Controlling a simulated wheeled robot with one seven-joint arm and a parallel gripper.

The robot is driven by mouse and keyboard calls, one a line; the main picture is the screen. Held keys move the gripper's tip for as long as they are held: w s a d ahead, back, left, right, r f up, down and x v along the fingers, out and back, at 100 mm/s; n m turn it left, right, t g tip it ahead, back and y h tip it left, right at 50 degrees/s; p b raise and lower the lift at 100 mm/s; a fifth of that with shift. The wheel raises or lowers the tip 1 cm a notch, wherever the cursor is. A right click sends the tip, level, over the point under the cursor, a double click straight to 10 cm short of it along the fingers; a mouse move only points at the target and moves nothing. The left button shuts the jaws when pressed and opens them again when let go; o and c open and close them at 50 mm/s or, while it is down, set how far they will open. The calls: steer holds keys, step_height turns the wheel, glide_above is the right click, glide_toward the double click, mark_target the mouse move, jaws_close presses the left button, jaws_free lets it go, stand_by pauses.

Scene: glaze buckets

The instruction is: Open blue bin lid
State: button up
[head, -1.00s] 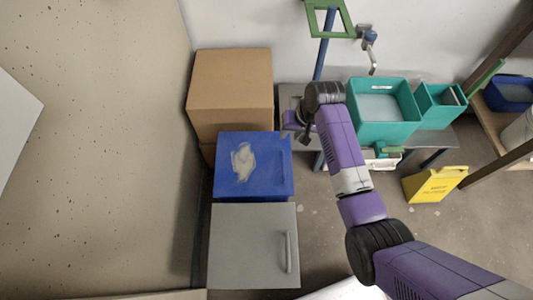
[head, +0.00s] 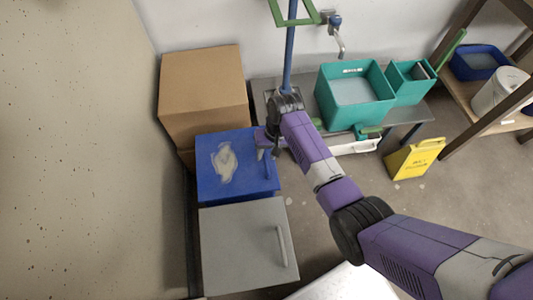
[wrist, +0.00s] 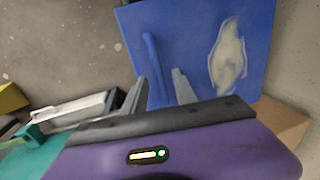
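The blue bin (head: 237,190) stands between a cardboard box and a grey bin, with its lid (head: 209,184) closed. The lid has a pale smeared patch (head: 225,162) and a blue bar handle (head: 268,170) near its right edge. My gripper (head: 266,151) is at the lid's right edge, by the far end of the handle. In the wrist view my gripper (wrist: 160,75) is open, and the handle (wrist: 151,58) shows between its two grey fingers. Whether the fingers reach down around the handle or touch it, I cannot tell.
The cardboard box (head: 203,78) rises behind the blue bin. The grey bin (head: 240,245) is in front, the wall at left. A low table with teal tubs (head: 355,98) and a yellow wet-floor sign (head: 414,158) are to the right.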

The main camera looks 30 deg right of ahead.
jaws_close()
stand_by(1.4)
